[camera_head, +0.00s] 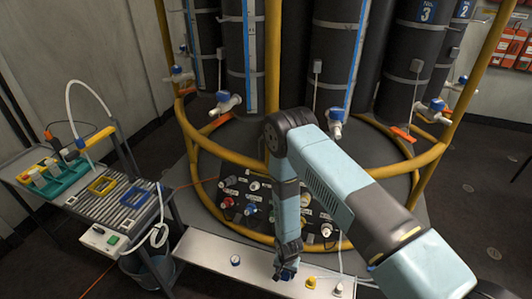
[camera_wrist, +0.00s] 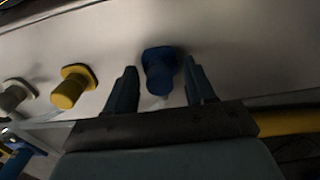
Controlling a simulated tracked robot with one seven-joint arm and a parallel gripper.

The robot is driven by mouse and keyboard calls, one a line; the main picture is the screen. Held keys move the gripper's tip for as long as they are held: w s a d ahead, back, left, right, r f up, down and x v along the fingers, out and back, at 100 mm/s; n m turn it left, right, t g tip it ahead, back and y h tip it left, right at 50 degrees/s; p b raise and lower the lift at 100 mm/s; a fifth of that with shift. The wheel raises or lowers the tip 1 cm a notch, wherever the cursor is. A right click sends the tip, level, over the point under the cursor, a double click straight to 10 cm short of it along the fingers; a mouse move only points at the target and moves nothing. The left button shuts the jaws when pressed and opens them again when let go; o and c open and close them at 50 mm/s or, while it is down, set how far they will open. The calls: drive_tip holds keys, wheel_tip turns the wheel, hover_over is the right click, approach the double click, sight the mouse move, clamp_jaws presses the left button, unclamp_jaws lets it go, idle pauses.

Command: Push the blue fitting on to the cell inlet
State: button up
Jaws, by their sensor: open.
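The blue fitting (camera_wrist: 160,72) sits on a pale panel, between the two fingers of my gripper in the wrist view. The fingers are open, one on each side of it, with a gap visible at least on the left. A pale hose shows below the fitting. In the head view, my gripper (camera_head: 287,272) points down at the white bench (camera_head: 215,254), left of a yellow fitting (camera_head: 311,282), which also shows in the wrist view (camera_wrist: 70,88). I cannot tell which port is the cell inlet; a dark panel (camera_head: 240,190) with several coloured fittings lies behind the arm.
A white fitting (camera_head: 338,288) stands right of the yellow one. Yellow rails (camera_head: 225,152) and dark cylinders (camera_head: 337,50) stand behind. A ribbed cart (camera_head: 115,210) with trays is at left.

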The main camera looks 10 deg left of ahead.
drive_tip(key=shift+c, duration=0.5)
clamp_jaws()
drive_tip(key=shift+r, duration=0.1)
drive_tip(key=shift+r, duration=2.85)
